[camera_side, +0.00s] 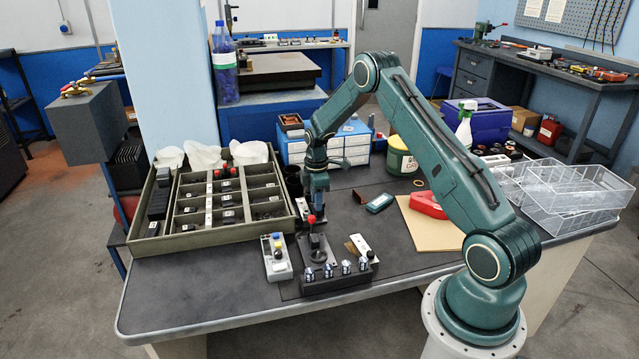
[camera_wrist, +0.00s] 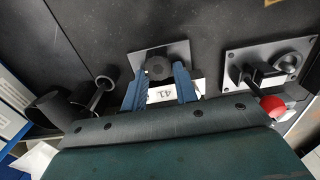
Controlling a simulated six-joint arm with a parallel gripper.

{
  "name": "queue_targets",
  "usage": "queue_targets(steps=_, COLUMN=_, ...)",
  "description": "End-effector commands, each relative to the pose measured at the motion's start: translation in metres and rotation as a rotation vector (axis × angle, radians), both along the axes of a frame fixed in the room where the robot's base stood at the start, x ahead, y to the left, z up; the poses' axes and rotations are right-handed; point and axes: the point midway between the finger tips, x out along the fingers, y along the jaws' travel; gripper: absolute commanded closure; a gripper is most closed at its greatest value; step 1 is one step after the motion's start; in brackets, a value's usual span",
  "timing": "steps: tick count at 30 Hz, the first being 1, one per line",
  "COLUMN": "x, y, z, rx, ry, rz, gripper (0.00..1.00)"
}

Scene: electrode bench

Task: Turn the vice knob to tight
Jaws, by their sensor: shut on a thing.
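The vice knob (camera_wrist: 158,67) is a dark, round, lobed knob on a grey plate (camera_wrist: 178,47) in the wrist view. My gripper (camera_wrist: 158,78) has blue fingers, one on each side of the knob, and is shut on it. A white label (camera_wrist: 160,94) with a number shows between the fingers, below the knob. In the side view my gripper (camera_side: 317,202) points down at the bench, behind the red-tipped lever. The knob is hidden there by the gripper, and I cannot read its turn position.
A lever with a red ball (camera_wrist: 273,107) stands close on the right in the wrist view. Dark cylinders (camera_wrist: 50,112) stand on the left. A partitioned tray (camera_side: 273,226) is left.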

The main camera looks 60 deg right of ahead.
Motion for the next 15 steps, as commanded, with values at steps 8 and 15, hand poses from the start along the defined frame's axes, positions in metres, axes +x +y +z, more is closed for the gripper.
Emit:
queue_targets(steps=8, x=0.0, y=-0.0001, z=0.0002, rx=0.001, ry=0.001, rz=-0.039, gripper=0.94)
queue_targets(steps=15, x=0.0007, y=-0.0013, z=-0.0002, rx=0.0, ry=0.001, rz=-0.155, gripper=0.94)
